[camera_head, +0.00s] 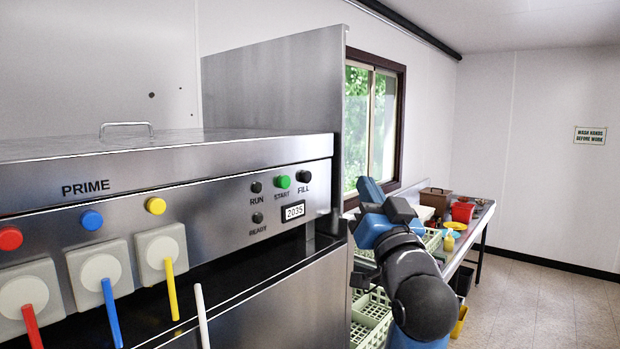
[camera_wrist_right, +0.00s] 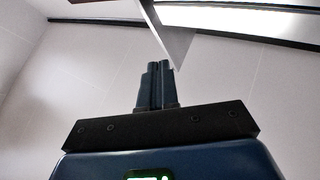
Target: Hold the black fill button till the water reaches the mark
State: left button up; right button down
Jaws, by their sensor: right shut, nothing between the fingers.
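The black FILL button (camera_head: 303,176) is a round black knob on the upper right of the steel machine's front panel (camera_head: 230,187), in the head view. The green START button (camera_head: 283,182) is just left of it. My right gripper (camera_head: 369,188) is to the right of the FILL button, apart from it, past the machine's right edge. In the right wrist view its two dark blue fingers (camera_wrist_right: 160,72) are together, with nothing between them. No water or level mark can be made out. My left gripper is out of view.
The RUN (camera_head: 256,187) and READY (camera_head: 257,218) knobs and a display reading 2035 (camera_head: 293,211) are beside the buttons. Red, blue and yellow levers (camera_head: 172,290) stick out at lower left. Behind my right arm, green crates (camera_head: 372,318) and a cluttered table (camera_head: 474,230) stand below the window.

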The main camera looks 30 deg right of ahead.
aim_at(306, 177)
jog(key=w+a+b, duration=0.1)
jog(key=w+a, duration=0.2)
jog(key=w, duration=0.5)
jog(key=shift+w+a, duration=0.15)
jog(key=shift+a, duration=0.2)
jog(key=shift+w, duration=0.15)
dwell(2.1)
jog(key=shift+w+a, duration=0.15)
jog(key=shift+w, duration=0.1)
